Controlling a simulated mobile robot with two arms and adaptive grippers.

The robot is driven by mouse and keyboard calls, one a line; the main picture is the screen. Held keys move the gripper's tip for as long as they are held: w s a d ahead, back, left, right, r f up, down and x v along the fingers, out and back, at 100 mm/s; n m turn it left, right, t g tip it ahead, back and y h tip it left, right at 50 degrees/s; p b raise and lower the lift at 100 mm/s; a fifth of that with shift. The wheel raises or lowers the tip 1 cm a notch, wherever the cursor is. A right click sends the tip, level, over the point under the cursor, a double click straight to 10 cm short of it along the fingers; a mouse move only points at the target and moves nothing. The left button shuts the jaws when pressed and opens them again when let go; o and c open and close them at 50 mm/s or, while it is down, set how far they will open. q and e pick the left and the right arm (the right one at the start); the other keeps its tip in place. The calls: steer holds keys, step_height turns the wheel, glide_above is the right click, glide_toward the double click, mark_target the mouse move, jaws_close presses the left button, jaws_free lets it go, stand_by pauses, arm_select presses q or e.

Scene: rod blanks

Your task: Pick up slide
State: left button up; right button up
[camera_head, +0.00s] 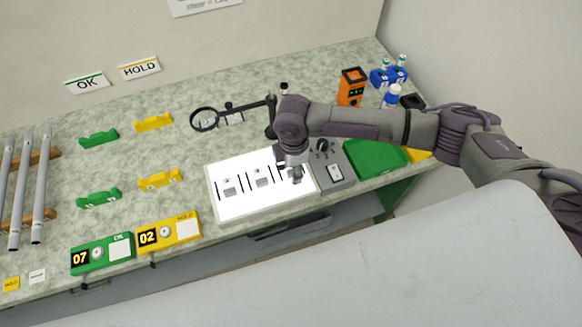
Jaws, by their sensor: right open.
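A bright white light panel (240,207) lies near the front edge of the bench. On it are dark line marks and small grey flat pieces that look like slides, one left (230,190) and one in the middle (261,182). My right gripper (293,177) points down over the right part of the panel, open. It hides what lies beneath it, and I cannot tell whether it touches anything. My left gripper is not in view.
A grey device (336,172) stands close to the panel's right side, with a green tray (375,157) beyond it. A magnifier (205,119) on a stand is behind the panel. Green (103,254) and yellow (168,234) boxes stand left. Metal rods (20,190) rest at far left.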

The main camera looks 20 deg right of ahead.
jaws_close()
steer(key=shift+r, duration=0.15)
